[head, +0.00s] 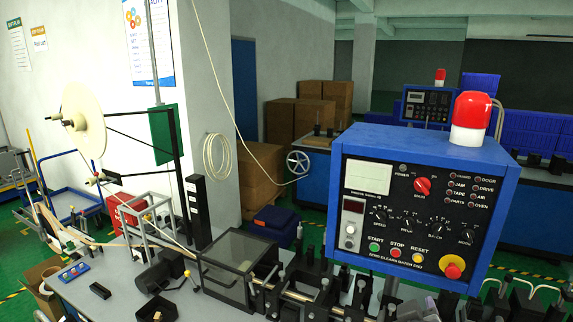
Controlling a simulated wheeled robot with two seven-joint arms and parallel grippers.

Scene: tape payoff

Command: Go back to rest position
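Neither of my grippers shows in the head view, so I cannot see their state or what they may hold. A cream tape reel (84,119) is mounted on a dark stand at the left, above the workbench. A pale strip of tape runs down from the reel side toward the guides (150,215) on the bench. A blue control box (420,205) with a red beacon (470,118) stands at the right. Its face carries start, stop and reset buttons, knobs and a red-and-yellow emergency stop (453,268).
The grey workbench (110,285) holds a clear-lidded dark box (238,262), a small blue button strip (73,271) and several black fixtures along its front. A cardboard box (40,275) stands at the left. Stacked cartons (290,120) and blue crates (535,135) are farther back.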

